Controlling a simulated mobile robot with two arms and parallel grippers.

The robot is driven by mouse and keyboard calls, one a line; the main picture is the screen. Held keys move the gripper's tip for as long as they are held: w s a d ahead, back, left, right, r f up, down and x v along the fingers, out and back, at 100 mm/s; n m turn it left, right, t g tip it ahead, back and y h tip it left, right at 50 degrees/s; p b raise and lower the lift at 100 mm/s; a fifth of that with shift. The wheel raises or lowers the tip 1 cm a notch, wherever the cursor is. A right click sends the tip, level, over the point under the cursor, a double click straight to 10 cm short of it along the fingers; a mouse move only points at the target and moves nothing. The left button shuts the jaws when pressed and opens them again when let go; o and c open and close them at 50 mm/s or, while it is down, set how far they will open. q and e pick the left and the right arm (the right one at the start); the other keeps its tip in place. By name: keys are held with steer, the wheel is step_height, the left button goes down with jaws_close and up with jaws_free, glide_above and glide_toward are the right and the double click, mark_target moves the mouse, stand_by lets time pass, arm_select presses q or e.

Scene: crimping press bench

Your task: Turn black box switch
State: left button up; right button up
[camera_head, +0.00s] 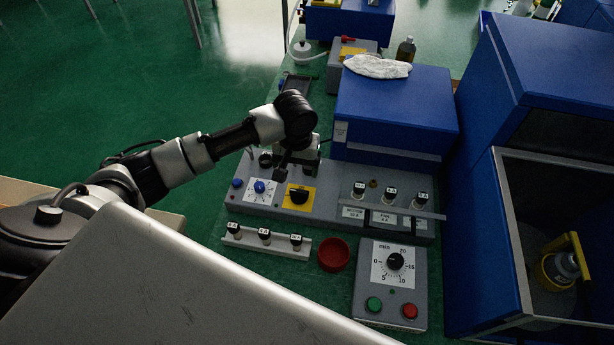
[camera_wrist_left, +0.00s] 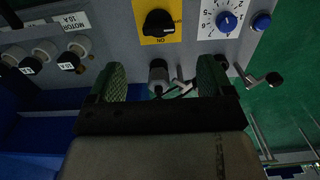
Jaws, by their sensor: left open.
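The black rotary switch (camera_head: 298,196) sits on a yellow plate on the front of the grey control box (camera_head: 330,212). It also shows at the top of the left wrist view (camera_wrist_left: 159,22), with ON and OFF marks on its plate. My left gripper (camera_head: 298,158) is just behind the switch in the head view, over the box's back part. In the left wrist view its two green-padded fingers (camera_wrist_left: 160,80) are spread apart with nothing gripped. A grey connector and a small lever show between and beside them. The switch is beyond the fingertips, apart from them. My right gripper is not in view.
A blue dial (camera_head: 260,187) and blue button are left of the switch. Labelled fuses (camera_head: 390,193) are to the right. A fuse rail (camera_head: 265,237), red bowl (camera_head: 333,254) and timer box (camera_head: 392,285) lie in front. A blue cabinet (camera_head: 395,110) stands behind.

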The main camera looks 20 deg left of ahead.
arm_select(q)
steer(key=shift+w+f, duration=0.25)
steer(key=shift+f, duration=0.25)
steer(key=shift+w+f, duration=0.25)
steer(key=shift+f, duration=0.25)
glide_above(299, 191)
steer(key=f, duration=0.4)
steer(key=shift+s+p, duration=0.25)
steer(key=shift+p, duration=0.1)
steer(key=f, duration=0.4)
steer(key=shift+w, duration=0.25)
steer(key=shift+f, duration=0.45)
steer(key=shift+s, duration=0.1)
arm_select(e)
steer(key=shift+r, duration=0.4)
arm_select(q)
steer(key=c, duration=0.9)
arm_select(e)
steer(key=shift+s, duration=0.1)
